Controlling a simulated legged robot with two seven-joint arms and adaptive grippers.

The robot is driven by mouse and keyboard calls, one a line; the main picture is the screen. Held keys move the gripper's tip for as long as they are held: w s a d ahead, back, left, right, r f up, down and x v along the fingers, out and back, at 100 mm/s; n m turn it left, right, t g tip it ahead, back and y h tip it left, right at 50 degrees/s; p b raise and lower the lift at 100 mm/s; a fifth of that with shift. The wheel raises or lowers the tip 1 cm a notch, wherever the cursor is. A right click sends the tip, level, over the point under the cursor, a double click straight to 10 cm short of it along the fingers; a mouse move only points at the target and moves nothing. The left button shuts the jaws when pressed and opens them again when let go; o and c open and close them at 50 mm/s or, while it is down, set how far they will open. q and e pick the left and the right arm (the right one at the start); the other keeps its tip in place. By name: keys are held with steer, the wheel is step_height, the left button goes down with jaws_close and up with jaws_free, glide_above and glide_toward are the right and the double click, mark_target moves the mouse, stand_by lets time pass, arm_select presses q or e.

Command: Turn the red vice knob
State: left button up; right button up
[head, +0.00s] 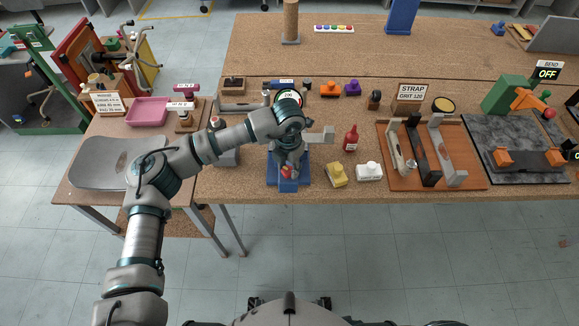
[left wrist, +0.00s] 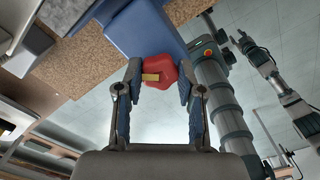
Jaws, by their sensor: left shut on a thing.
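The blue vice (head: 278,183) stands at the front edge of the workbench. Its red knob (head: 287,172) shows small in the head view, partly covered by my gripper. My left gripper (head: 289,165) comes down over it from above. In the left wrist view the lobed red knob (left wrist: 160,67), with a yellow mark on its face, sits between the two fingers of the left gripper (left wrist: 160,76), which are shut on it from both sides. The blue vice body (left wrist: 146,38) lies just beyond it.
An orange-brown board (head: 455,150) holds clamp-like parts further right. A pink tray (head: 148,111) is on the left table. Floor in front is clear.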

arm_select(q)
steer(key=n, duration=0.4)
steer(key=shift+n, duration=0.3)
steer(key=n, duration=0.3)
steer(key=shift+a+n, duration=0.1)
steer(key=shift+n, duration=0.3)
steer(key=n, duration=0.3)
steer(key=shift+n, duration=1.1)
steer(key=shift+r+n, duration=0.1)
steer(key=shift+n, duration=0.4)
arm_select(e)
steer(key=shift+s, duration=0.1)
steer(key=shift+a, duration=0.1)
